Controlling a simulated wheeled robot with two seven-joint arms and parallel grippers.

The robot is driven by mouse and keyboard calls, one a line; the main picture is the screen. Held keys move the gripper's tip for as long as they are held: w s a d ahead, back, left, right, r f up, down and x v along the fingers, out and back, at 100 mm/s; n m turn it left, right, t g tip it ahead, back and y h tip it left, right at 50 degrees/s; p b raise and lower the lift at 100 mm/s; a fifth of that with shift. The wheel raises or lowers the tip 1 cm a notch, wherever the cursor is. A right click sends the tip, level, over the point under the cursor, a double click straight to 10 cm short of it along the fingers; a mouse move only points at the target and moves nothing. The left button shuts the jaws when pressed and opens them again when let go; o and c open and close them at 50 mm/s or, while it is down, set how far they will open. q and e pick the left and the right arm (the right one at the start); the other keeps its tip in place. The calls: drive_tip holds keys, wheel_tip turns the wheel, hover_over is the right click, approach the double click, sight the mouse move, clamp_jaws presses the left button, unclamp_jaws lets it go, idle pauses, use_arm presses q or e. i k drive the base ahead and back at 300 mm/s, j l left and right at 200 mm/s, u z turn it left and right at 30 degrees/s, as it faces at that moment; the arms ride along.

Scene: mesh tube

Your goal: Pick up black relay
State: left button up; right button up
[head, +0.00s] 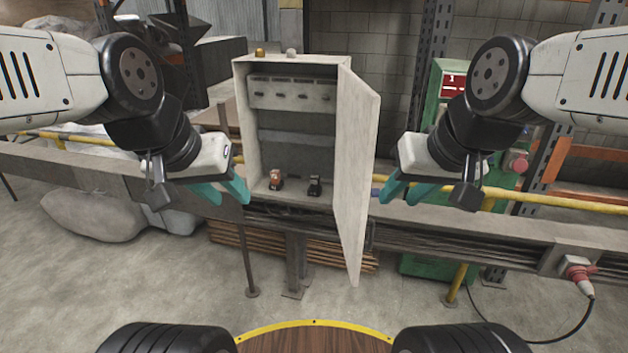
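A small black relay (314,187) stands on the floor of an open grey cabinet (251,130), right of centre near the front. A second small part with an orange-brown top (275,179) stands to its left in the cabinet. My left gripper (232,192), with teal fingers, is left of the cabinet, its fingers apart and nothing between them. My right gripper (397,190), also with teal fingers, is right of the cabinet door, apart from it, its fingers spread and empty. Neither gripper touches a relay.
The cabinet door (356,160) is swung open towards me, between the cabinet and my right gripper. A panel with several small switches (290,94) is at the cabinet's upper back. A grey rail (510,226) and yellow pipe (540,206) run alongside. A green machine (448,84) stands behind right.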

sight(314, 179)
drive_tip(key=i+j+z, duration=0.1)
drive_tip(key=i+j, duration=0.15)
drive_tip(key=i+j+z, duration=0.1)
drive_tip(key=j, duration=0.3)
drive_tip(key=i+j+z, duration=0.1)
drive_tip(key=i+j, duration=0.2)
drive_tip(key=i+j+z, duration=0.1)
drive_tip(key=j, duration=0.35)
drive_tip(key=i+j, duration=0.25)
drive_tip(key=j, duration=0.15)
drive_tip(key=i+j+z, duration=0.15)
drive_tip(key=j, duration=0.25)
